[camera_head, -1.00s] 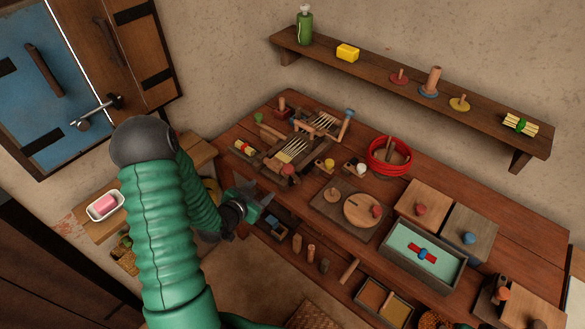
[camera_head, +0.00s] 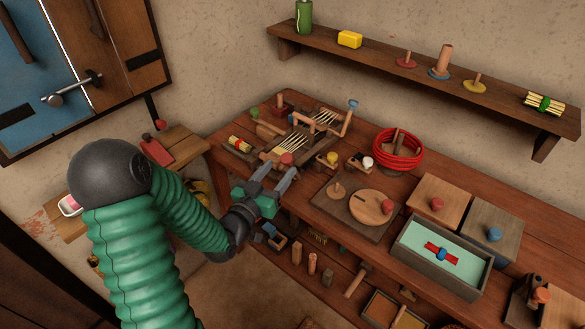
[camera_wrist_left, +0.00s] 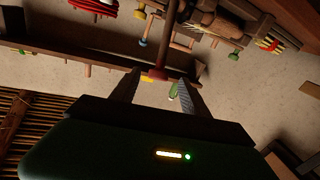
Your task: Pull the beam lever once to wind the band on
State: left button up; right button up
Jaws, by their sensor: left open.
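A small band loom (camera_head: 292,140) with pale stretched threads stands at the back left of the workbench. A red knob (camera_head: 287,159) sits at its near end; in the wrist view the red knob (camera_wrist_left: 157,75) tops a brown rod. I cannot tell for sure that this is the beam lever; a blue-topped post (camera_head: 352,104) also rises at the loom's far right. My left gripper (camera_head: 276,176) is open and empty, its fingers just short of the red knob. In the wrist view the knob appears between the fingertips. My right gripper is out of view.
Yellow (camera_head: 332,158) and white (camera_head: 367,162) knobs stand close right of the loom. A red coil (camera_head: 397,150), a round board (camera_head: 371,207) and an open tray (camera_head: 440,255) lie further right. A wall shelf (camera_head: 420,75) runs above.

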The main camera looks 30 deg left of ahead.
pick_arm(q)
jog(key=shift+w+r+p, duration=0.1)
jog(key=shift+w+p, duration=0.45)
jog(key=shift+w, duration=0.45)
jog(key=w+a, duration=0.1)
jog(key=w, duration=0.5)
jog(key=shift+w, duration=0.25)
jog(key=shift+c, duration=0.4)
jog(key=shift+c, duration=1.2)
grip_shut()
